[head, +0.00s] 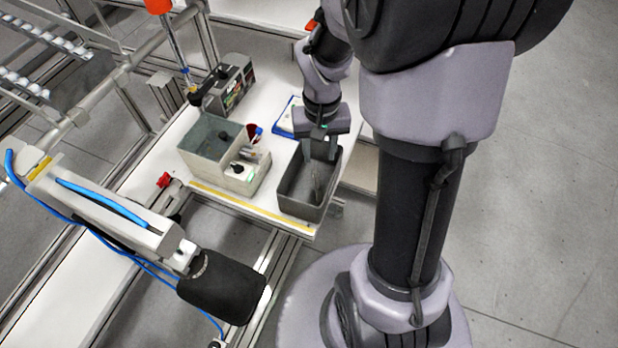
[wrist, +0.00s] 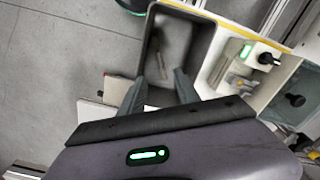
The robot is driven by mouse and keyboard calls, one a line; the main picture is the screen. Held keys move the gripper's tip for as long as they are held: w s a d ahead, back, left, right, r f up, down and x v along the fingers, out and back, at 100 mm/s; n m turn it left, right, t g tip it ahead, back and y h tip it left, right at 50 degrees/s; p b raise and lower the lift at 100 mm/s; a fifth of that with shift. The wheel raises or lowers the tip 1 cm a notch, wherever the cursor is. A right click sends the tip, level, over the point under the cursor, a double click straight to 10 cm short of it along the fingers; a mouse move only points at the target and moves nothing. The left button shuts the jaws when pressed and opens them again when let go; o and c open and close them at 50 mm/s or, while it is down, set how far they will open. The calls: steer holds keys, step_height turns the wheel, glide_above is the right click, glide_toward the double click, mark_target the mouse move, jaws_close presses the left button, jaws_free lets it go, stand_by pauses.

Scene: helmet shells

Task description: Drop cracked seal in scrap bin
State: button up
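The dark grey open bin (head: 290,203), likely the scrap bin, stands at the table's front right corner. It also shows in the wrist view (wrist: 150,45). My gripper (head: 322,158) points down at the back part of this bin. In the wrist view my gripper (wrist: 161,76) has its two fingers apart with nothing visibly clamped between them. A thin, light, strip-like piece (wrist: 163,62) shows inside the bin. I cannot tell whether it is the cracked seal. No other seal can be made out.
A blue-edged sheet (head: 290,115) lies behind the bin. A yellow strip (head: 250,208) runs along the table's front edge. A black padded arm (head: 222,290) stands at lower left.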

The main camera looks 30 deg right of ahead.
step_height(320, 180, up, 14)
steer(key=p, duration=0.4)
steer(key=shift+f, duration=0.15)
steer(key=s+a+r+t+y+b, duration=0.2)
steer(key=s+a+t+b, duration=0.3)
steer(key=s+a, duration=0.6)
steer(key=a+b, duration=0.1)
steer(key=a, duration=0.2)
steer(key=shift+s+a+t, duration=0.15)
steer(key=shift+a+t, duration=0.15)
steer(key=shift+t, duration=0.1)
